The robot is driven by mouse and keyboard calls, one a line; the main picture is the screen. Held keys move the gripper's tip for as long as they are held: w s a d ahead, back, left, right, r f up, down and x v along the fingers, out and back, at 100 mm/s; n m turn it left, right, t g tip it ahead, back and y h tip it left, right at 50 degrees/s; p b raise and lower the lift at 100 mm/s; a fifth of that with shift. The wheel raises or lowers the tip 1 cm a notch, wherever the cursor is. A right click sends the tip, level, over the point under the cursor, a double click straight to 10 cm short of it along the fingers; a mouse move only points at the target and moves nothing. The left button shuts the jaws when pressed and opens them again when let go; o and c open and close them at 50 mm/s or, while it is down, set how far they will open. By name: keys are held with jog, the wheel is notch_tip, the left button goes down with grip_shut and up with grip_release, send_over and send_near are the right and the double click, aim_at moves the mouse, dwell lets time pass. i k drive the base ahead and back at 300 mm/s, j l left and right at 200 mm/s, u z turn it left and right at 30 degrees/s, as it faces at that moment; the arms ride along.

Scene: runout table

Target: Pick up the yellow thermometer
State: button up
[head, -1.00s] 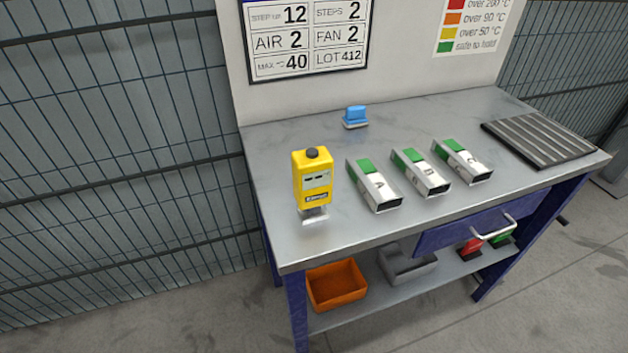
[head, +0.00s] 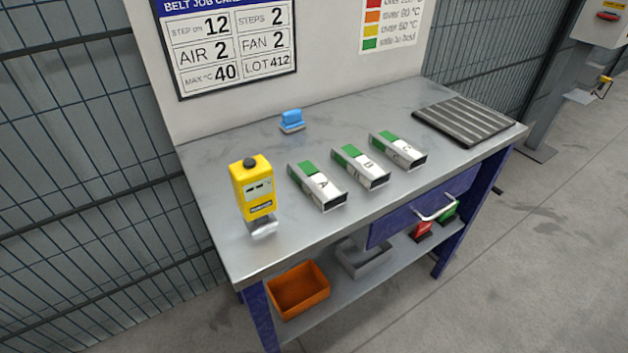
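The yellow thermometer (head: 253,190) stands upright at the left front part of the grey metal table (head: 225,237). It has a black knob on top, a small display on its face and a silver foot at its base. Nothing touches it or stands in front of it. My gripper is not in view.
Three silver profiles with green ends, (head: 318,187), (head: 360,167) and (head: 398,151), lie right of the thermometer. A blue block (head: 291,120) sits behind. A ribbed black mat (head: 465,121) lies at right. An orange bin (head: 298,289) stands on the lower shelf. Wire fencing closes the left.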

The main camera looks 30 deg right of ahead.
aim_at(254, 188)
jog(key=l, duration=0.4)
jog(key=i+l, duration=0.15)
jog(key=l, duration=0.2)
jog(key=l+u, duration=0.15)
jog(key=u, duration=1.5)
